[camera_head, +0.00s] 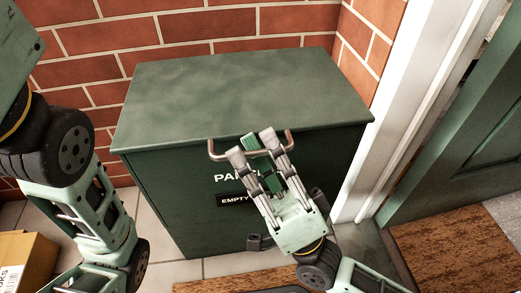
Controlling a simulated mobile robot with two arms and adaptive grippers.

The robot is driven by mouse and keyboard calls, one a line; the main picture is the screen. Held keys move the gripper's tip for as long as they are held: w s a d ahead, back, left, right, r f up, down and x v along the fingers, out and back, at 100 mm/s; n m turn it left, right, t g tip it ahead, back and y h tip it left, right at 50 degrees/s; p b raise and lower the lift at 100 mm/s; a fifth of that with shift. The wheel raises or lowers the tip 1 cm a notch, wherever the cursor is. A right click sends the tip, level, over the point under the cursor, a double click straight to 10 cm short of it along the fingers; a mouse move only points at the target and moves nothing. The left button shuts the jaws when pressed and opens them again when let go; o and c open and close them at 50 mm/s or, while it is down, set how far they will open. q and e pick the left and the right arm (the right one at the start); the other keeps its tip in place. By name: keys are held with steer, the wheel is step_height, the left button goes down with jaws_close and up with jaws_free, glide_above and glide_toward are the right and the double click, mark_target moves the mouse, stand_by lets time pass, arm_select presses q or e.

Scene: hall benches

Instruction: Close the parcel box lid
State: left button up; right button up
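The green parcel box (170,205) stands against a brick wall, its front partly hidden by my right gripper. Its lid (215,85) lies flat across the top, with no clear gap visible along the front edge. A metal bar handle (216,153) sticks out at the lid's front edge. My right gripper (252,143) is at the handle, with its two fingers apart and overlapping the bar in this view. I cannot tell whether they touch it. My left arm comes down the left side; its gripper is not visible.
A cardboard box (25,262) sits on the tiled floor at lower left. A white door frame (405,90) and a green door (465,140) stand close on the right. A brown mat (455,250) lies at lower right.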

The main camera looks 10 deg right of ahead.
steer(key=shift+s+d+f, duration=0.1)
steer(key=shift+f, duration=0.1)
steer(key=s+d, duration=0.8)
steer(key=s, duration=0.1)
steer(key=shift+s+f, duration=0.2)
steer(key=shift+s, duration=0.15)
